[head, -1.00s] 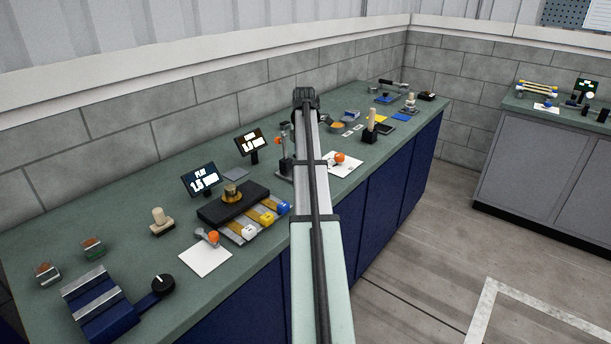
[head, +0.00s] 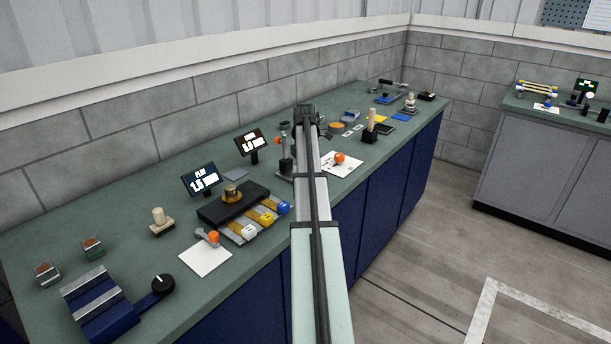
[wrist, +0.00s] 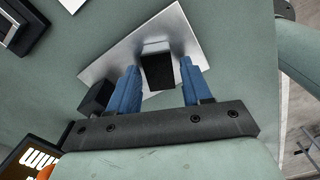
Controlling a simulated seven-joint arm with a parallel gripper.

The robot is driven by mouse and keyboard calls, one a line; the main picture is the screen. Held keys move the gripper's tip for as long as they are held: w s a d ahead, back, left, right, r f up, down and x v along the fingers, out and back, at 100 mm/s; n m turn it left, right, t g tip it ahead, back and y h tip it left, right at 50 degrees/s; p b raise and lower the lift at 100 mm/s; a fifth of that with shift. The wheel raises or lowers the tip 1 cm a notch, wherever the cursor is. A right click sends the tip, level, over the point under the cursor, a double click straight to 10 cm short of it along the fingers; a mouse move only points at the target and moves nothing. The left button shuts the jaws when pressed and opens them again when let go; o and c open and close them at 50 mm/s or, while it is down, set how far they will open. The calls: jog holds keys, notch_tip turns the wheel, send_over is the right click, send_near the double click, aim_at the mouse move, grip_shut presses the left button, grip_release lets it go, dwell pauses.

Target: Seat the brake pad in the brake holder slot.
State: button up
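In the wrist view my gripper (wrist: 160,88) points down with two blue fingers spread apart. A small black block (wrist: 157,72) shows in the gap between them, over a bright metal plate (wrist: 185,38). It may be the brake pad, but the view does not make this sure. I cannot tell whether either finger touches it. Another dark block (wrist: 96,96) sits left of the left finger, at the plate's edge. No brake holder slot can be made out. In the head view my arm hides the gripper and the spot below it.
A lit display (wrist: 30,158) stands close at the wrist view's lower left. On the green bench, a black block with a brass spool (head: 232,196), a white card (head: 206,257) and a wooden peg in a black base (head: 371,128) lie around my arm.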

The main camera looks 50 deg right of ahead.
grip_shut()
dwell(0.3)
